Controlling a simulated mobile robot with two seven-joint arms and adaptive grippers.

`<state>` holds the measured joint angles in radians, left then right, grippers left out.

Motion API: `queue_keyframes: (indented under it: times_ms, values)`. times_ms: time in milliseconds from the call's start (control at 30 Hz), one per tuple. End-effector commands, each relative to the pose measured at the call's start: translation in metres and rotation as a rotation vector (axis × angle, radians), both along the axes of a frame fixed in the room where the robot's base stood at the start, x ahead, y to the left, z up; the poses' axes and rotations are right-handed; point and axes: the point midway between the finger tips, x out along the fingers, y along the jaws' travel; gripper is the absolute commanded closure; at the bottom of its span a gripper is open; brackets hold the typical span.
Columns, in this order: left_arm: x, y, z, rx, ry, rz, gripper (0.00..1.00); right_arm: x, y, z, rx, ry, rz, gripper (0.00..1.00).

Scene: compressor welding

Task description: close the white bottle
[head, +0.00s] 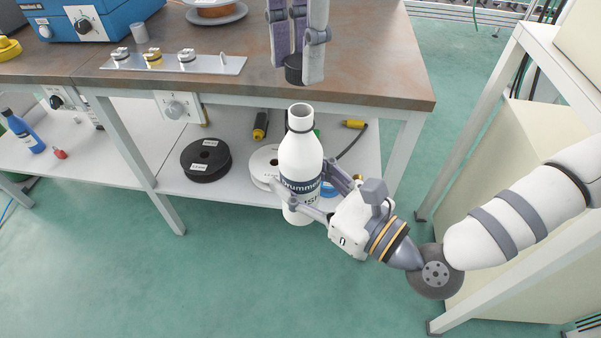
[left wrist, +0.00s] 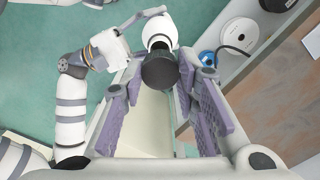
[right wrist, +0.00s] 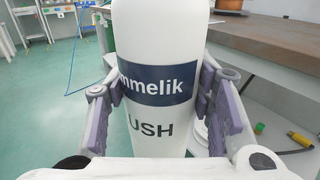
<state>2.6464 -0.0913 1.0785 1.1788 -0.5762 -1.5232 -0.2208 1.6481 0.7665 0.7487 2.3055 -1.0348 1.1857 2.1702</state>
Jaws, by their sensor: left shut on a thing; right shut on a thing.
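The white bottle (head: 300,155) stands upright in mid-air in front of the workbench, with its mouth open at the top. My right gripper (head: 309,194) is shut around its lower body, over the dark label; the bottle also fills the middle of the right wrist view (right wrist: 157,40). My left gripper (head: 303,66) points down above the bottle and is shut on a black cap (head: 293,70). The cap is apart from the mouth and appears above it.
The workbench (head: 370,65) is behind the bottle, with a blue box (head: 85,20) and a metal plate with knobs (head: 175,64) on it. Its lower shelf holds a black spool (head: 206,160) and a white spool (head: 263,163). A pale cabinet frame (head: 490,120) stands at right.

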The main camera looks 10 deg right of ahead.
Motion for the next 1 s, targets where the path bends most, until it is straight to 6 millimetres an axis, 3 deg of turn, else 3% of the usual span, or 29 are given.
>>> queue_keyframes:
  times_ms: [300, 1000]
  values:
    - [0.0, 0.0, -0.027, 0.0, 0.001, 0.0, 0.83, 0.0, 0.0, 0.001, 0.001, -0.002, 0.0, 1.0]
    - [-0.001, 0.001, -0.027, 0.0, 0.001, 0.001, 0.83, 0.0, 0.0, 0.001, 0.001, -0.002, 0.0, 1.0]
